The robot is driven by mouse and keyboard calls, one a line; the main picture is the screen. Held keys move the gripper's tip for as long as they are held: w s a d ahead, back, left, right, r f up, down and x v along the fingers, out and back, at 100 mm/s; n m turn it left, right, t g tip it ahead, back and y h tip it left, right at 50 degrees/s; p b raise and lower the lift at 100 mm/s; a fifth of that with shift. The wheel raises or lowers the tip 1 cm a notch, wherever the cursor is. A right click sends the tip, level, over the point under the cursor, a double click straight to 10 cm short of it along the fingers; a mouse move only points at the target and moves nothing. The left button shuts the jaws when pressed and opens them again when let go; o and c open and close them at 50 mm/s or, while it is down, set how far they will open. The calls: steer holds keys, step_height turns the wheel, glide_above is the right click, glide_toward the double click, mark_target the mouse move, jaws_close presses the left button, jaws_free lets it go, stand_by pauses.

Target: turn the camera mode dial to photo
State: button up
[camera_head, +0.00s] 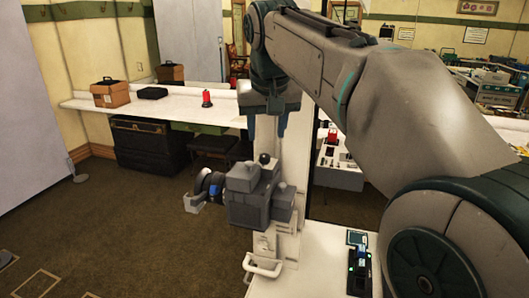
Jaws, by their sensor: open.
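A dark grey, blocky camera (248,205) stands left of the middle in the head view, its round lens (208,184) facing left. A small dark round knob (264,158) sits on its top; it looks like the mode dial, but its markings are too small to read. My gripper (267,131) points down above the camera. Its two dark fingers are apart with nothing seen between them, and a gap shows between them and the knob.
A white post (294,160) rises right behind the camera. A white counter (225,115) at the back holds a brown box (111,94), a black case (152,93) and a red item (207,98). A white surface (310,262) lies at front right. Carpet is open at left.

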mark_target(265, 156)
steer(key=x, duration=0.7)
steer(key=shift+w+f, duration=0.15)
steer(key=shift+f, duration=0.2)
jaws_close()
